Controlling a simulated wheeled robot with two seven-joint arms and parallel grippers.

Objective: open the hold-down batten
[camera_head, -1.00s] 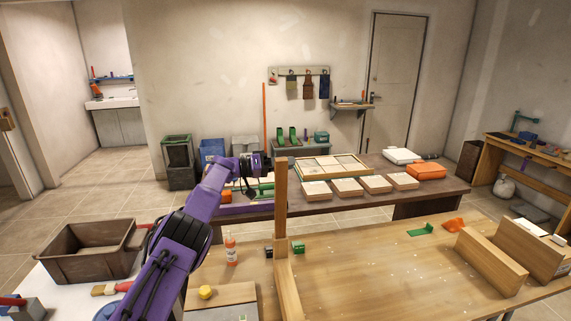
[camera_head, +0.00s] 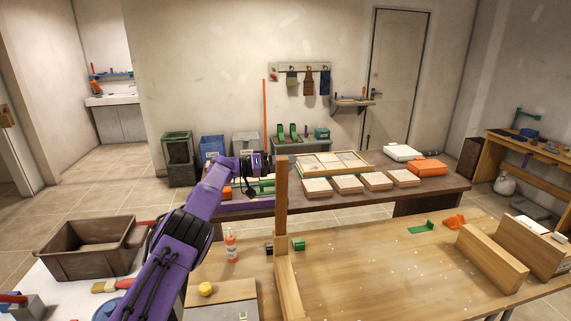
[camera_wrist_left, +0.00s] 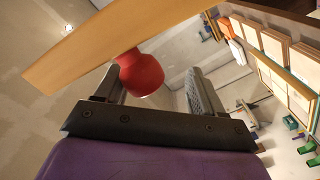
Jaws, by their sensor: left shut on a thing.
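The hold-down batten (camera_head: 281,200) is a wooden bar that stands upright at the left part of the near workbench in the head view. In the left wrist view the batten (camera_wrist_left: 150,35) runs diagonally across the top, with a red round knob (camera_wrist_left: 140,75) on it. My left gripper (camera_head: 267,163) is at the upper part of the batten, on its left side. In the wrist view its fingers (camera_wrist_left: 155,85) are on either side of the red knob, shut on it. The batten hides part of the gripper in the head view. My right gripper is not in view.
A wooden rail (camera_head: 288,290) runs along the near bench (camera_head: 370,275) below the batten. A glue bottle (camera_head: 231,248), a yellow knob (camera_head: 206,289) and a green block (camera_head: 298,244) are nearby. Wooden boards (camera_head: 492,258) stand at the right. The bench middle is clear.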

